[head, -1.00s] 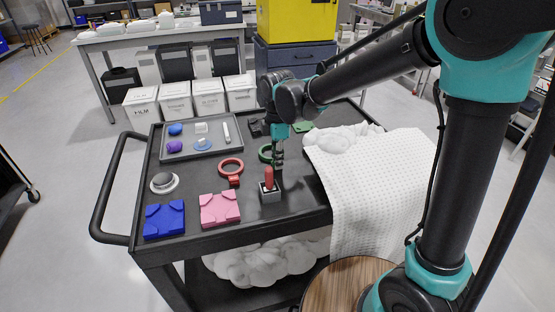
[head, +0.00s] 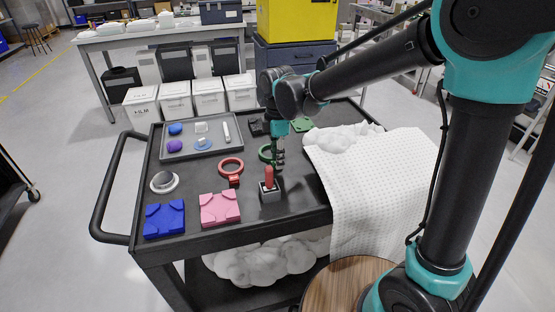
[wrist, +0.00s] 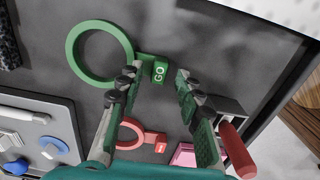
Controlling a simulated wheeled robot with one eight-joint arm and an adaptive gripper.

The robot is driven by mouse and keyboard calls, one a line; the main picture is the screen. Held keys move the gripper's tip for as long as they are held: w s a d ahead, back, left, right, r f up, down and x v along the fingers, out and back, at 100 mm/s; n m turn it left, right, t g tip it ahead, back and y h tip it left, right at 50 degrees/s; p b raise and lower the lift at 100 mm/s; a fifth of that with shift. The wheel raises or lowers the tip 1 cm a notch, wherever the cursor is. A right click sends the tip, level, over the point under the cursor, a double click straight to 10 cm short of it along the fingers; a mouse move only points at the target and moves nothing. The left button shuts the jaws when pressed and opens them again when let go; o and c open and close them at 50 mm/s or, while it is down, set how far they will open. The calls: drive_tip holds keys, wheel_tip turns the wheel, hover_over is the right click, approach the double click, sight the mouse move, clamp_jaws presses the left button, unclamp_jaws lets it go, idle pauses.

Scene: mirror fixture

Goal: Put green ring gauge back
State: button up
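The green ring gauge (head: 264,153) lies flat on the dark cart top, partly hidden by my gripper in the head view. In the wrist view the green ring gauge (wrist: 72,55) shows its whole ring and a short handle block marked "GO". My gripper (wrist: 156,88) is open, its two fingers apart with the handle block between and just beyond the tips. I see no contact. In the head view my gripper (head: 279,163) points down beside the ring's right side. A green fixture block (head: 302,125) sits farther back, partly hidden behind my arm.
A red ring gauge (head: 231,164) lies left of my gripper. A red-handled plug in a grey block (head: 270,194) stands close in front. Pink (head: 220,209) and blue (head: 164,220) fixture blocks sit at the front. A grey tray (head: 184,153) and white towel (head: 375,185) flank the area.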

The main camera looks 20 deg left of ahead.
wheel_tip(320, 180, up, 11)
idle(0.4)
